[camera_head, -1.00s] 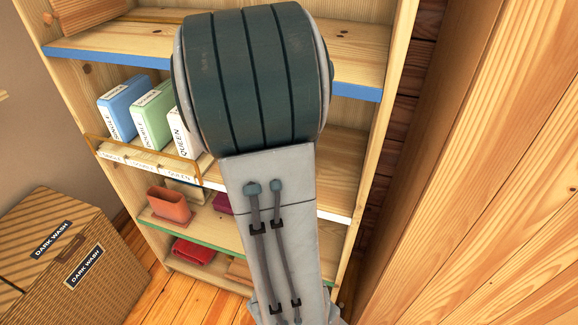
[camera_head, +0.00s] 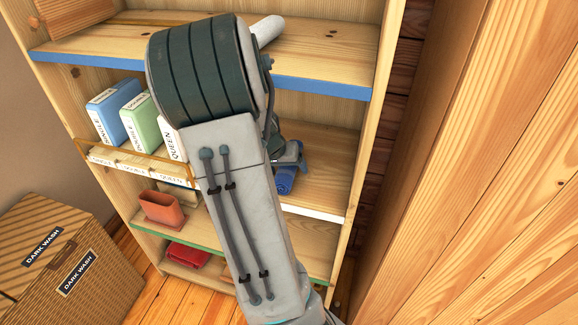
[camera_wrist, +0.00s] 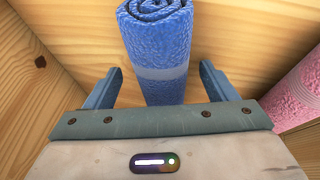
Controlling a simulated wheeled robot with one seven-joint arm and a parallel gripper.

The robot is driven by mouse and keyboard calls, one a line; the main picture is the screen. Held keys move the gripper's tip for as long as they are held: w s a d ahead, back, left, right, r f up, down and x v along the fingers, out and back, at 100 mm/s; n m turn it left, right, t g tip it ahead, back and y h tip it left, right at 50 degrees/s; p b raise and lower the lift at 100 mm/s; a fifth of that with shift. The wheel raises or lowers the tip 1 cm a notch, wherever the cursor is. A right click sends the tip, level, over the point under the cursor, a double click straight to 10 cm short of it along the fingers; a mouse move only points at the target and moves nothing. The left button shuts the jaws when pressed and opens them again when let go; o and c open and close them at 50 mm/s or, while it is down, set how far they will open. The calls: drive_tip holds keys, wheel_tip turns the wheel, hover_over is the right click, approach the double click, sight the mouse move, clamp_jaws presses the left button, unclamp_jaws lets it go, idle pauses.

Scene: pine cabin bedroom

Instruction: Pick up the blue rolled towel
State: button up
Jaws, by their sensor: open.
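The blue rolled towel (camera_wrist: 160,50) has a spiral end and a pale band around it. In the wrist view it lies on the wooden shelf, its near part between the two fingers of my gripper (camera_wrist: 152,82). The fingers are open, with a gap on the left side and a smaller one on the right. In the head view the towel (camera_head: 285,180) shows only in part on the middle shelf, just below my gripper (camera_head: 288,160). My arm hides the shelf to its left.
A pink towel (camera_wrist: 298,92) lies to the right in the wrist view. Blue, green and white boxed sheet sets (camera_head: 140,118) stand behind a rail on the left. A blue-edged shelf (camera_head: 320,82) is above. A wooden panel (camera_head: 480,180) stands at right, and a dark-wash hamper (camera_head: 60,260) at lower left.

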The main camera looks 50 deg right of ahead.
drive_tip(key=c, duration=1.1)
